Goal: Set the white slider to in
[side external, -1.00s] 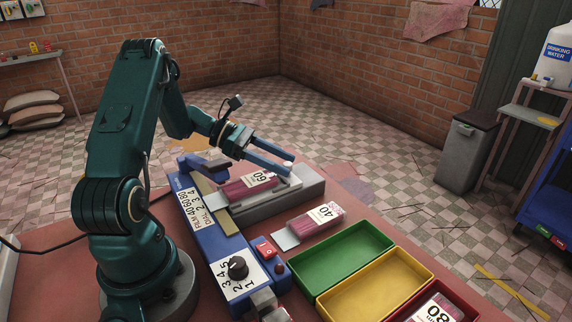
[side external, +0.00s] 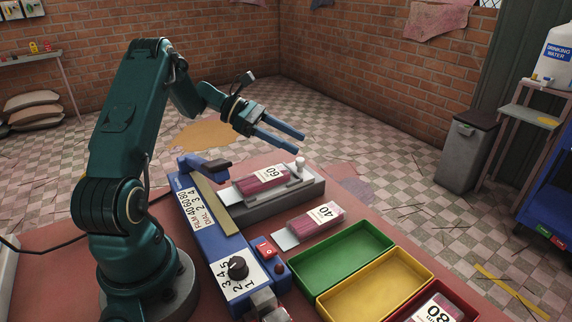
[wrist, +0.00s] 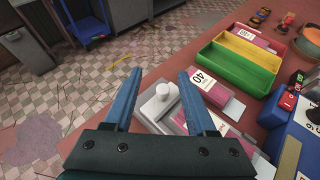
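The white slider knob (side external: 300,162) stands upright on a pale slide at the far end of a grey tray (side external: 314,188). In the wrist view the knob (wrist: 163,91) shows between and beyond my two blue fingers. My gripper (side external: 301,143) is open and empty, raised just above the knob and apart from it. In the wrist view my gripper (wrist: 160,72) has its fingers spread. A pink pack labelled 60 (side external: 262,181) lies in the tray, between the slide and the blue machine (side external: 226,249), with its silver plate toward the machine.
A pack labelled 40 (side external: 318,218) lies on the red table beside the tray. A green bin (side external: 307,283) and a yellow bin (side external: 348,309) stand in front. The machine carries a black dial (side external: 238,267) and a red switch (side external: 264,249).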

